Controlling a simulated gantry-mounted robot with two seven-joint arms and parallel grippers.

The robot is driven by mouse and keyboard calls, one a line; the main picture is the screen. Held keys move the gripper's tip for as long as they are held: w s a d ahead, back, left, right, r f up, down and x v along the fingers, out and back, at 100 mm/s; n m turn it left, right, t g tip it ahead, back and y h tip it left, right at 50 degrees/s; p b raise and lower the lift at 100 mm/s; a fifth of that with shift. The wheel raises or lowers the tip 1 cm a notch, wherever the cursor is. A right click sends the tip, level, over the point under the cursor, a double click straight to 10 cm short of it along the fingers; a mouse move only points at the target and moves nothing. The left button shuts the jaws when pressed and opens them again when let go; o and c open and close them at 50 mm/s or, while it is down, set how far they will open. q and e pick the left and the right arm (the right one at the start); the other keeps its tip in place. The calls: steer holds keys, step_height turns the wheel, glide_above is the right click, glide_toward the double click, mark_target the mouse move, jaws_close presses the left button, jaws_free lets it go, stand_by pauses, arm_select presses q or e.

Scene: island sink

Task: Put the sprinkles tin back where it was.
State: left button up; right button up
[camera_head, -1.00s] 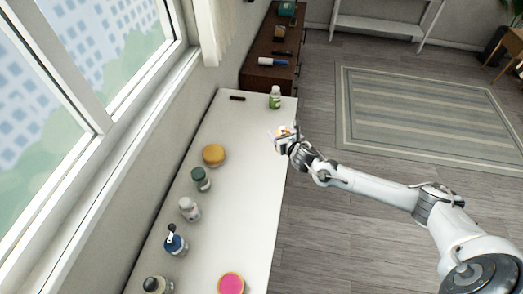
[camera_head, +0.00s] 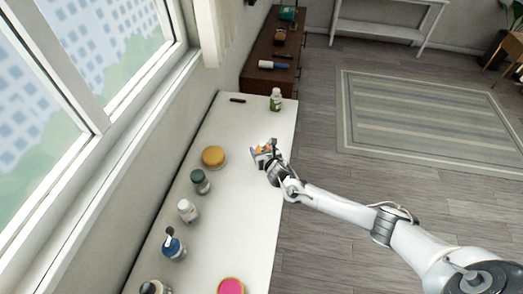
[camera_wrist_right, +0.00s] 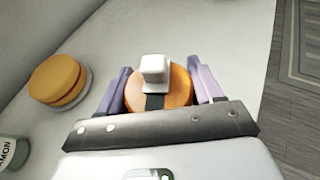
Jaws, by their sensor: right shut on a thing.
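My right gripper (camera_head: 263,153) is shut on a round orange tin (camera_wrist_right: 172,92) with a white piece on top, held between its two purple-grey fingers. No label shows on it; I take it as the sprinkles tin. The held tin is mostly hidden by the gripper in the head view. It is over the white counter (camera_head: 240,205), right of a round yellow tin or cake (camera_head: 213,155), which also shows in the right wrist view (camera_wrist_right: 57,80). I cannot tell whether it touches the counter. My left gripper is not in view.
Along the window side stand a dark green jar (camera_head: 200,182), a white bottle (camera_head: 188,211), a blue bottle (camera_head: 174,247) and a dark-capped jar (camera_head: 152,287). A pink-topped round tin (camera_head: 231,286) is near the front. A green-white bottle (camera_head: 276,99) and dark bar (camera_head: 238,100) stand at the far end.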

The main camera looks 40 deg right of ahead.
steer(key=shift+d, duration=0.1)
steer(key=shift+f, duration=0.1)
steer(key=o, duration=1.1)
steer(key=shift+o, duration=0.2)
